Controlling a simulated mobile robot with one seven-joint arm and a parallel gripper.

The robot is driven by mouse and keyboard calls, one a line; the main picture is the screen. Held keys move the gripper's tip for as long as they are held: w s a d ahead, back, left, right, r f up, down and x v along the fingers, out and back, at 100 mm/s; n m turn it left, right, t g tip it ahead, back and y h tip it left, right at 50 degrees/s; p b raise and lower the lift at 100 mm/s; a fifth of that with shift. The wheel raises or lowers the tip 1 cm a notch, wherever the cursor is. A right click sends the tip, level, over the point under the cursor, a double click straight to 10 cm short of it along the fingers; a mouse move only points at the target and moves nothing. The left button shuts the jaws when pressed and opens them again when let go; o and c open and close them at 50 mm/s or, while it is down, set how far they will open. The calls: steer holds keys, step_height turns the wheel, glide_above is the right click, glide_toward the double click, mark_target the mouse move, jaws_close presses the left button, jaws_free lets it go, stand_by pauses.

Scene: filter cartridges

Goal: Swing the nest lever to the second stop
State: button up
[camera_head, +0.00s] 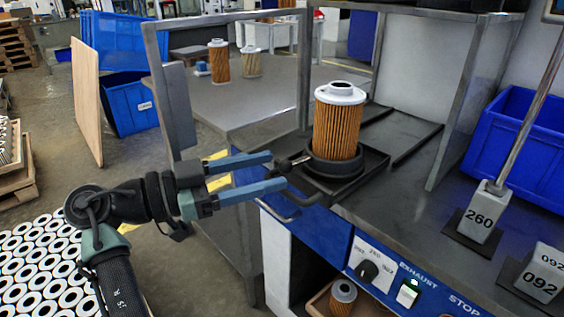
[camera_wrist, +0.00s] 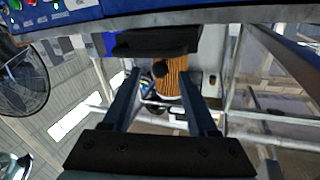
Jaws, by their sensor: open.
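A pleated orange filter cartridge (camera_head: 337,128) with a white cap stands upright in the dark round nest (camera_head: 335,170) on the bench. The nest lever (camera_head: 286,166), short with a dark knob, sticks out from the nest's left side. My gripper (camera_head: 276,171) is open, its two blue-grey fingers pointing right at the lever. The knob appears at or just beyond the gap between the fingertips; I cannot tell whether either finger touches it. In the wrist view the dark knob (camera_wrist: 160,69) shows between the fingertips, in front of the cartridge (camera_wrist: 172,82).
A metal frame post (camera_head: 303,75) stands behind the nest, and another rises to its right. A bench handle (camera_head: 295,212) lies below my fingers. Two cartridges stand on a table behind.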

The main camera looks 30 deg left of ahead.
steer(key=p+v, duration=0.1)
steer(key=v, duration=0.8)
steer(key=shift+c, duration=0.3)
